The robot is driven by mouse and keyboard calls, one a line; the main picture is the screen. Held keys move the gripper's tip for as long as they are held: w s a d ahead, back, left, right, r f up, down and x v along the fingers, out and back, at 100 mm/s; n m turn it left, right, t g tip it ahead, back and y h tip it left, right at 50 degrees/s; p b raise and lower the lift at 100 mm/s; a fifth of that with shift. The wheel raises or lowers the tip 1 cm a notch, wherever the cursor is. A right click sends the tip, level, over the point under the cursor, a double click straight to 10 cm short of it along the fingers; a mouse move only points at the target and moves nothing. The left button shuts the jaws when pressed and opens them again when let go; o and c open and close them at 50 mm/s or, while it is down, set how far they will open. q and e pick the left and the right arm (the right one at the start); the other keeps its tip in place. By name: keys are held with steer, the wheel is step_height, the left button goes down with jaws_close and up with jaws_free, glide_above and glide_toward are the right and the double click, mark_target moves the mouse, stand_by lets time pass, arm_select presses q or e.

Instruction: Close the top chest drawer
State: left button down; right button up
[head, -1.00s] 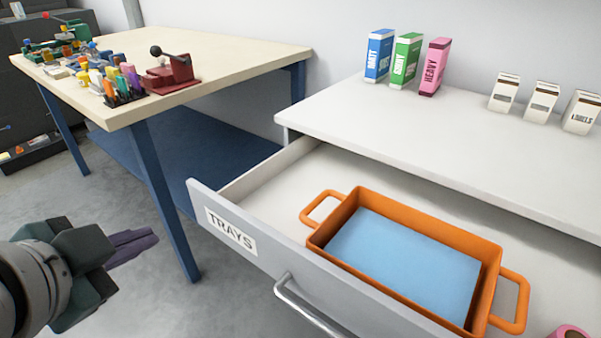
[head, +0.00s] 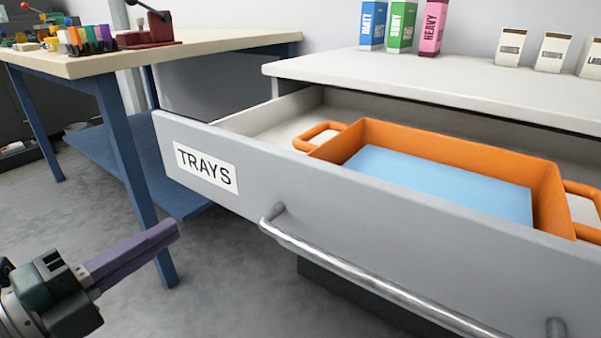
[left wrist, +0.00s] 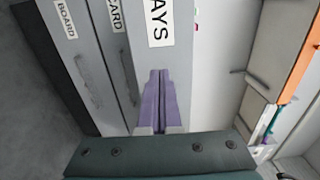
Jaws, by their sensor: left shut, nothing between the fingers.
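The top chest drawer (head: 330,215), labelled TRAYS, stands pulled out from the white-topped chest (head: 420,85). Its metal bar handle (head: 350,272) runs along the grey front. An orange tray (head: 385,140) with a light blue bottom lies inside the drawer. My left gripper (head: 172,232), with purple fingers, is shut and empty. It is left of the drawer front and below the label, apart from the handle in the head view. In the left wrist view the shut fingers (left wrist: 160,85) point toward the drawer front near the TRAYS label (left wrist: 159,22). My right gripper is not in view.
Lower drawers with BOARD labels (left wrist: 66,18) show in the left wrist view. A workbench (head: 200,45) with blue legs stands at the left, holding a red tool and colourful items. Boxes (head: 402,25) stand on the chest top. The floor before the drawer is clear.

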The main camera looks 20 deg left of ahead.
mark_target(242, 186)
arm_select(q)
steer(key=b+x, duration=0.2)
steer(key=x, duration=0.8)
steer(key=shift+w, duration=0.3)
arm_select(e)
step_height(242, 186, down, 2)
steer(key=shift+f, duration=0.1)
arm_select(q)
steer(key=shift+w, duration=0.1)
